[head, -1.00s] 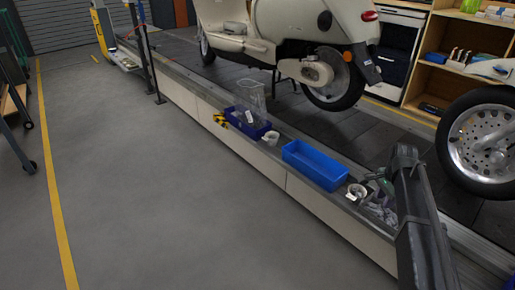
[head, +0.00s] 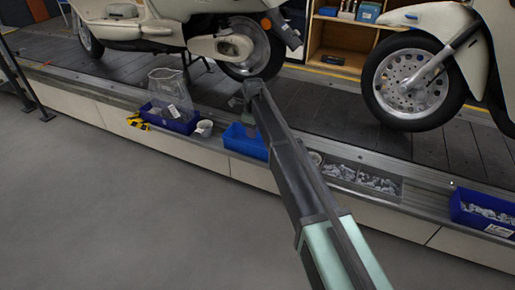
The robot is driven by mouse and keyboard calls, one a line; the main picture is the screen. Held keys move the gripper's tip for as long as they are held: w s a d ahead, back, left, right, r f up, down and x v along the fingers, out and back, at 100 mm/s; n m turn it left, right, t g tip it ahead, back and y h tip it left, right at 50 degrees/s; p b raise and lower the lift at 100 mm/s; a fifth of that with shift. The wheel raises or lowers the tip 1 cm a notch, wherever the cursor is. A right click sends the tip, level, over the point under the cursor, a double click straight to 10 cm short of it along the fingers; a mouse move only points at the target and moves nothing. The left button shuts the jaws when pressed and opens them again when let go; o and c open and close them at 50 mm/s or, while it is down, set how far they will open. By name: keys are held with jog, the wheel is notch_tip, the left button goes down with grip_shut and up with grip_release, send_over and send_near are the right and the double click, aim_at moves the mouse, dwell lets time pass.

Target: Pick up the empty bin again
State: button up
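The empty blue bin (head: 238,143) sits on the ledge along the edge of the slat conveyor, in the middle of the head view. My arm crosses the view from the lower right and hides the bin's right end. My gripper (head: 250,122) is at the bin's right part, small and dark at the end of the arm. I cannot tell whether its fingers are open or shut, or whether they touch the bin.
Left of the bin are a white roll (head: 204,128), a dark blue bin (head: 178,124) with a clear bag, and a yellow-black item (head: 137,121). Right are parts trays (head: 360,181) and a filled blue bin (head: 481,214). Scooters (head: 425,75) stand behind. The grey floor in front is clear.

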aim_at(254, 150)
notch_tip(254, 150, down, 11)
jog(key=b, duration=0.9)
jog(key=shift+a+r+b, duration=0.1)
jog(key=shift+a+b, duration=0.05)
jog(key=shift+b, duration=0.25)
jog(key=shift+r, duration=0.25)
grip_shut()
